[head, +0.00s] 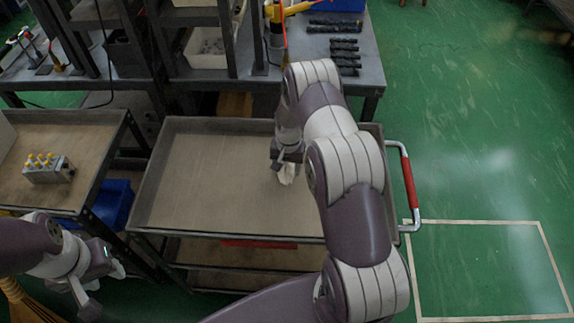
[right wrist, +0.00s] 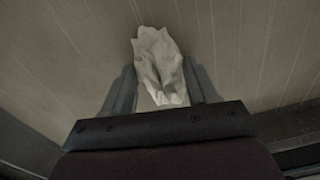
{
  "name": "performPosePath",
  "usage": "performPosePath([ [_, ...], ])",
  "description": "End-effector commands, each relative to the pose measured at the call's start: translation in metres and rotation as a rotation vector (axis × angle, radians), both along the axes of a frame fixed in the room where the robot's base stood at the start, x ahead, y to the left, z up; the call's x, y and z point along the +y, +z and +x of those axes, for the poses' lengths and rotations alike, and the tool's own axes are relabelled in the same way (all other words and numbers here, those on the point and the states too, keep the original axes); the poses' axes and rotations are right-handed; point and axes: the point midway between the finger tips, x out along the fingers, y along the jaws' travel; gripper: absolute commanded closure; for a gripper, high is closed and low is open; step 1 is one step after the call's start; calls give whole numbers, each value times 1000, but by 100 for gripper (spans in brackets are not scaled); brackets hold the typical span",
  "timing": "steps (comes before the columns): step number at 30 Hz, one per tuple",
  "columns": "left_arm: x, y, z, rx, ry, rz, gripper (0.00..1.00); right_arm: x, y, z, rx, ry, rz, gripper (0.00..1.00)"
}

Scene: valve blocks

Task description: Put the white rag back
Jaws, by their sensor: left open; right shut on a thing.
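The white rag (head: 286,174) is a small crumpled cloth over the top of the grey cart (head: 190,200). My right gripper (head: 285,160) is shut on it, reaching down over the right half of the cart. In the right wrist view the rag (right wrist: 160,65) sits bunched between the two fingers of my right gripper (right wrist: 163,85). I cannot tell whether the rag touches the cart top. My left gripper (head: 100,283) is open and empty at the lower left, in front of the left bench.
A valve block (head: 48,168) with yellow-topped valves stands on the left bench (head: 92,150). Behind is a workbench (head: 372,70) with black tools (head: 345,48) and a white bin (head: 207,48). The cart has a red handle (head: 409,182). Most of the cart top is clear.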

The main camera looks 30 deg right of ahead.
Motion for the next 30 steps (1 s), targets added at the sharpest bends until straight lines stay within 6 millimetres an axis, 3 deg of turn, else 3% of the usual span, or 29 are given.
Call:
performPosePath([
  [3,0,-4,0,0,0,0,57,0,-5,0,0,0,0,66],
  [4,0,-3,0,0,0,0,57,0,-4,0,0,0,0,35],
  [6,0,-3,0,0,0,0,57,0,-3,0,0,0,0,16],
  [13,0,-2,0,0,0,0,57,0,-2,-1,1,0,0,16],
  [17,0,-1,0,0,0,0,57,-1,8,0,-1,0,0,16],
  [27,0,-11,0,0,0,0,57,-3,92,-1,-3,0,-1,16],
  [30,0,-12,0,0,0,0,57,-3,109,-2,-3,0,-1,16],
])
